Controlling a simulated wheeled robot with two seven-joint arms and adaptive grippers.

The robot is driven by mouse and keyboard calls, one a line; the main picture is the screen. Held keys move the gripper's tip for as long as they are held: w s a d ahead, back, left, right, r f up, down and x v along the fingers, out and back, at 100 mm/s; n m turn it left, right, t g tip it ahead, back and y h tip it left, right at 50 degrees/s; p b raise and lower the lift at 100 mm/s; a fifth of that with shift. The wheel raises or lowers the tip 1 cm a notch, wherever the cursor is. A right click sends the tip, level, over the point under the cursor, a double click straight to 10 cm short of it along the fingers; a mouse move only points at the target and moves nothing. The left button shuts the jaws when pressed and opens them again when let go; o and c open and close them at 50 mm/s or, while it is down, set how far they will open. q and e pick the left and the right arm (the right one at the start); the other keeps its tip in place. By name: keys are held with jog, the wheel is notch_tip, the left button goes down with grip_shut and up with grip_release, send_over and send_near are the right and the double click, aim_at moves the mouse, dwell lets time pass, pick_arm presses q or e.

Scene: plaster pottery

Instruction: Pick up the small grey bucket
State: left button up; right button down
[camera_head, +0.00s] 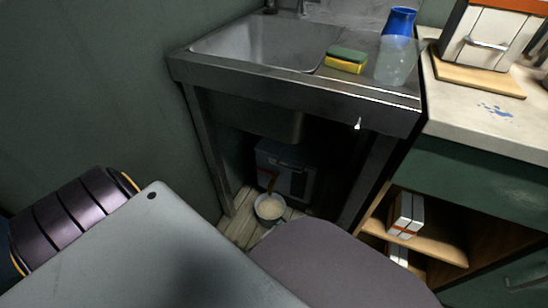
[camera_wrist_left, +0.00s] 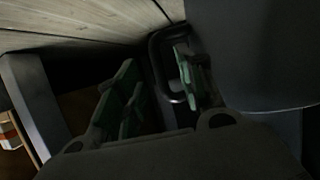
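The small grey bucket (camera_head: 270,207) stands on the floor under the sink in the head view, with pale contents inside. In the left wrist view a large dark grey surface (camera_wrist_left: 265,50) at the right, with a dark loop like a handle (camera_wrist_left: 155,62) beside it, appears to be the bucket up close. My left gripper (camera_wrist_left: 156,70) is open, its green-padded fingers apart. One finger overlaps the loop; the dim light hides whether they touch. In the head view my own body and arm mostly hide this gripper. My right gripper is not in view.
The metal sink (camera_head: 260,45) stands over the bucket, its legs close on both sides. A dark grey box (camera_head: 288,170) sits behind the bucket. A wooden shelf (camera_head: 425,240) with white boxes is at the right. A sponge (camera_head: 346,60) lies on the sink.

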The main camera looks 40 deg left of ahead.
pick_arm(q)
jog(key=shift+w+f, duration=0.2)
jog(key=shift+w, duration=0.3)
jog(key=shift+c, duration=0.2)
grip_shut()
